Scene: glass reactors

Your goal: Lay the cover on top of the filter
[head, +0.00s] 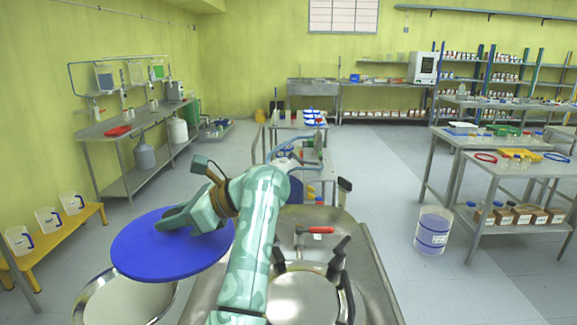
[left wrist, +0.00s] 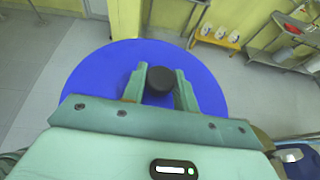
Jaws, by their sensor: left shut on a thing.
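The cover (head: 165,257) is a flat, round blue disc with a black knob, also seen in the left wrist view (left wrist: 90,82). My left gripper (head: 182,217) is shut on the cover's black knob (left wrist: 158,82), one finger on either side. The filter (head: 125,303) appears to be the round, pale, open vessel with a metal rim at the lower left of the head view. The cover is held above it, shifted to the far side and right, and hides its back rim. The filter is not visible in the left wrist view. My right gripper is not in view.
A metal vessel with a round lid and dark handles (head: 303,297) stands right of my left arm. A yellow bench (head: 58,240) with several clear containers is at the left. A blue-banded bucket (head: 432,232) stands on the floor at right. Open floor lies beyond.

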